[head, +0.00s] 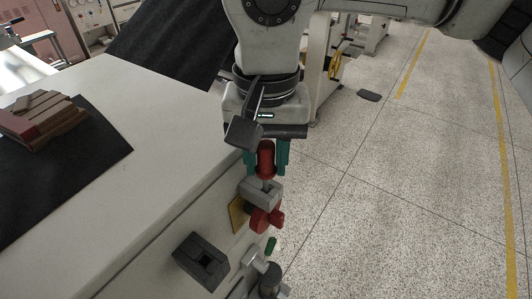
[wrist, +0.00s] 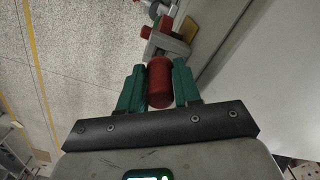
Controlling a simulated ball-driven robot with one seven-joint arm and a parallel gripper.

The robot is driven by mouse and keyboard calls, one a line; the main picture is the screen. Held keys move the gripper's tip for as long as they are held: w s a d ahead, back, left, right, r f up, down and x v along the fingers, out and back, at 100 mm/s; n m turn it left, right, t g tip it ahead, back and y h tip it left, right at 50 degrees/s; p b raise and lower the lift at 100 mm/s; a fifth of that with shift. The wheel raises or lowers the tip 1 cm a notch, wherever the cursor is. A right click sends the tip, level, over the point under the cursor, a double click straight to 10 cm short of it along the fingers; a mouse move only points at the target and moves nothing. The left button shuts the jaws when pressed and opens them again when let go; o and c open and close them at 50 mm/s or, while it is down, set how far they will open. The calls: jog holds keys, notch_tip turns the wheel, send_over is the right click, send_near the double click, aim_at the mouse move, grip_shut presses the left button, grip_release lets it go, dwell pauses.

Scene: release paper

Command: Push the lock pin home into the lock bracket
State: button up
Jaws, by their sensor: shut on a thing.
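The lock pin has a red round knob (head: 265,158), which also shows in the wrist view (wrist: 160,84). My gripper (head: 266,168) has teal fingers shut on this knob, one on each side; the gripper also shows in the wrist view (wrist: 159,68). The grey lock bracket (head: 261,191) sits just below the knob on the side of the cabinet, and it also shows in the wrist view (wrist: 178,43). A short shaft under the knob runs down to the bracket top. A gap shows between knob and bracket. How deep the shaft sits is hidden.
A red part (head: 266,218) sits just under the bracket, before a yellow plate (head: 238,213). A dark square socket block (head: 201,261) and a grey fitting (head: 256,262) are lower on the cabinet (head: 160,100). Brown blocks (head: 42,116) lie on a black mat. Open floor lies right.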

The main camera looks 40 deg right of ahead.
aim_at(266, 174)
jog(key=shift+f+b, duration=1.75)
jog(key=shift+f, duration=0.2)
jog(key=o, duration=1.1)
jog(key=shift+r, duration=0.15)
notch_tip(266, 174, up, 11)
jog(key=shift+f, duration=0.2)
jog(key=shift+s, duration=0.1)
